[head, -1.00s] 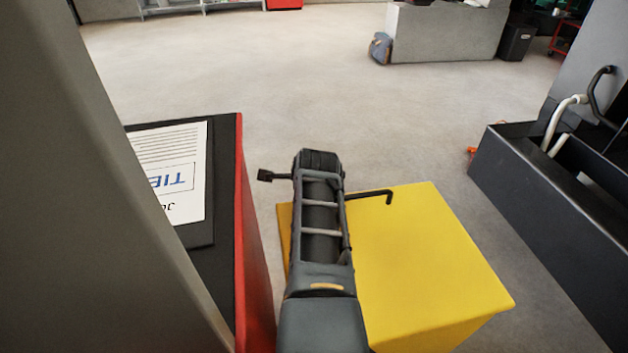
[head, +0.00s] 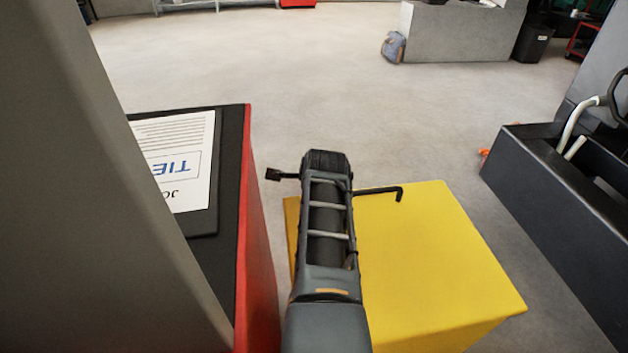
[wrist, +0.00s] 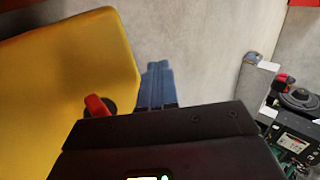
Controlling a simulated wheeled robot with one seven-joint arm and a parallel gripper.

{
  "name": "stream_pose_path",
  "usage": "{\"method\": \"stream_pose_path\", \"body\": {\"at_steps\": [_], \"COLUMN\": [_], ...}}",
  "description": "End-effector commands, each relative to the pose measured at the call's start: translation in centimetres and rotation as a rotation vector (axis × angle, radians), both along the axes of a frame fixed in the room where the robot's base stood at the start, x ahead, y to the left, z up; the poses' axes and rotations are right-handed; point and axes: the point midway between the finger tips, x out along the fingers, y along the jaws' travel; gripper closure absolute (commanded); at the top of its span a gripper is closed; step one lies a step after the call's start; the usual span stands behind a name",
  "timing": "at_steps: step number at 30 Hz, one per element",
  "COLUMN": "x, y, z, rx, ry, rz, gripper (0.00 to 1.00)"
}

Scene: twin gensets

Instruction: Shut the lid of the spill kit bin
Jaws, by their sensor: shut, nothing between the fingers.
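The yellow spill kit bin (head: 440,265) stands on the floor in the middle right of the head view. Its flat yellow top shows no visible gap along the near right edge; its left part is hidden behind my arm. In the wrist view a yellow panel with rounded corners (wrist: 70,60) fills the upper left. A red knob-like part (wrist: 97,105) shows by its lower right. My gripper (wrist: 158,80) has its blue-grey fingers together, empty, just right of the yellow panel. I cannot tell whether they touch it. In the head view the fingertips are hidden.
A red cabinet with a black top (head: 232,170) and a printed sheet (head: 180,165) stands close on the left. A dark open trough (head: 555,215) with pipes is at the right. Bare grey floor (head: 270,70) lies beyond the bin.

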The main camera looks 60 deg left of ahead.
Motion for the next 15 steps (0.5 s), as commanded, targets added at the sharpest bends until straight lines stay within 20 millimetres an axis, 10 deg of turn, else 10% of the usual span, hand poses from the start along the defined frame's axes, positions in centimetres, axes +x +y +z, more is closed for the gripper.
{"method": "stream_pose_path", "body": {"at_steps": [15], "x": [-1.3], "y": [-3.6], "z": [4.5], "rx": [0.002], "ry": [-0.001], "rz": [-0.001], "gripper": [1.00]}}
